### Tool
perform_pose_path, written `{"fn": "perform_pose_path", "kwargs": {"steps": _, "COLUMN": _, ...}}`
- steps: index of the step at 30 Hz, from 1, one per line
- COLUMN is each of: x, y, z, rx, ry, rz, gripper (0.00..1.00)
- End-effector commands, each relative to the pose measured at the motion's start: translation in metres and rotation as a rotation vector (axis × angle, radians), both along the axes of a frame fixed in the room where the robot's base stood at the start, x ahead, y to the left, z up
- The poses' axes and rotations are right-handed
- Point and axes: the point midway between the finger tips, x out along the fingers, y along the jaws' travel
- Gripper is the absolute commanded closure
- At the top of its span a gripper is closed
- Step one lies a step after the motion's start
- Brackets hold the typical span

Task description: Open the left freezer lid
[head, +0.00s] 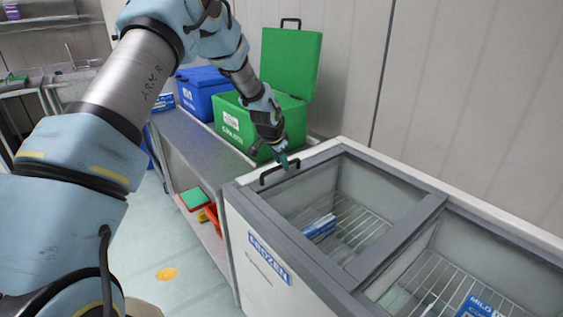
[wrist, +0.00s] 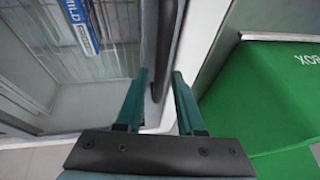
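The white chest freezer (head: 262,235) has a grey frame and two glazed halves. The left freezer lid (head: 300,235) lies flat over the left half and looks closed. Its black bar handle (head: 266,176) is at the lid's far-left end. My gripper (head: 285,162) is at this handle, pointing down. In the wrist view, the teal fingers of my gripper (wrist: 160,88) are apart, and the dark handle (wrist: 166,45) reaches between or just beyond their tips. I cannot tell whether a finger touches it.
A green cool box (head: 235,125) with its lid raised and a blue box (head: 203,85) stand on a grey bench left of the freezer. A wall runs close behind. Blue-white packs (head: 320,227) lie inside the freezer. The floor in front is mostly clear.

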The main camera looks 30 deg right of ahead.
Motion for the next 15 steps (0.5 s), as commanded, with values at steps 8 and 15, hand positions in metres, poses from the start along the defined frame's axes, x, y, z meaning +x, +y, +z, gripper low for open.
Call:
{"fn": "perform_pose_path", "kwargs": {"steps": 8, "x": -0.0001, "y": 0.0, "z": 0.0002, "rx": 0.0, "ry": 0.0, "rz": 0.0, "gripper": 0.95}}
{"fn": "perform_pose_path", "kwargs": {"steps": 15, "x": -0.0002, "y": 0.0001, "z": 0.0003, "rx": 0.0, "ry": 0.0, "rz": 0.0, "gripper": 1.0}}
